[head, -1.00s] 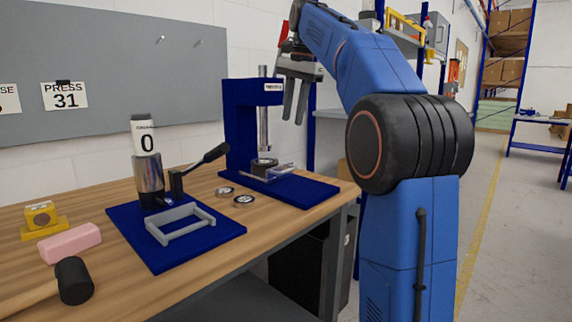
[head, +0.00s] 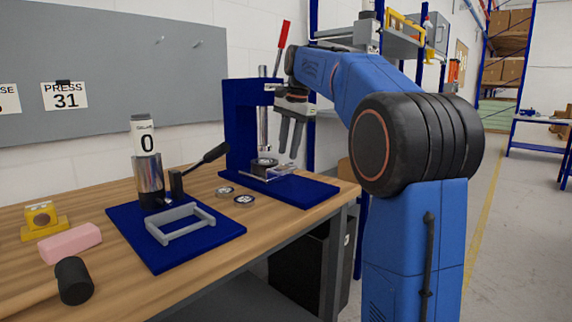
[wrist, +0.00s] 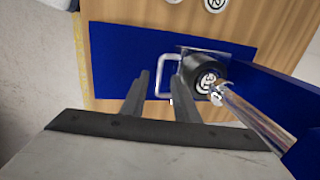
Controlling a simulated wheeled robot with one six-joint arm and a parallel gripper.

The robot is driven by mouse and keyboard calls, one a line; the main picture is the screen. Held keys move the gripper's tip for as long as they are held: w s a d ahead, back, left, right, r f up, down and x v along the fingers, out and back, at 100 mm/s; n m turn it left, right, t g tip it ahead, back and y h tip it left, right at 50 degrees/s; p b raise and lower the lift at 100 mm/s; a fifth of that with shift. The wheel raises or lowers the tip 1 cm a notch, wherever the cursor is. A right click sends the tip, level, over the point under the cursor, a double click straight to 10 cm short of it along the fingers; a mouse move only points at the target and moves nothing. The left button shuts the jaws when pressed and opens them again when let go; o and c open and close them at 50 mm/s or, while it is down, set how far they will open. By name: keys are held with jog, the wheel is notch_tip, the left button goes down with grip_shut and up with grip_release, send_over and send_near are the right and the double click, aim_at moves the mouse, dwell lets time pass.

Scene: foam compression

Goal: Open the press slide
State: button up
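The blue press (head: 240,125) stands at the back of the bench, with a chrome ram (head: 263,128) pointing down. Its slide (head: 283,171) is low on the blue base, with a pale U-shaped handle facing right. In the wrist view the handle (wrist: 159,76) appears between my finger ends, beside a black round piece (wrist: 201,72) under the ram. My gripper (head: 289,155) is open, fingers pointing down, a little above the handle in the head view. It also shows in the wrist view (wrist: 160,78). No contact with the handle is clear.
A red-handled lever (head: 283,35) rises by the press behind my arm. Two small round discs (head: 235,195) lie left of the press base. Nearer stand a second blue base with a grey frame (head: 180,222), a pink block (head: 70,243), a yellow part (head: 42,218) and a black-headed mallet (head: 74,281).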

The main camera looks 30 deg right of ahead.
aim_at(270, 170)
jog(key=shift+w+a+f, duration=0.1)
jog(key=shift+w+f, duration=0.05)
jog(key=shift+f, duration=0.8)
jog(key=shift+w+a+f, duration=0.1)
jog(key=shift+w+f, duration=0.1)
jog(key=shift+f, duration=0.7)
jog(key=shift+w+f, duration=0.15)
jog(key=shift+f, duration=0.8)
grip_shut()
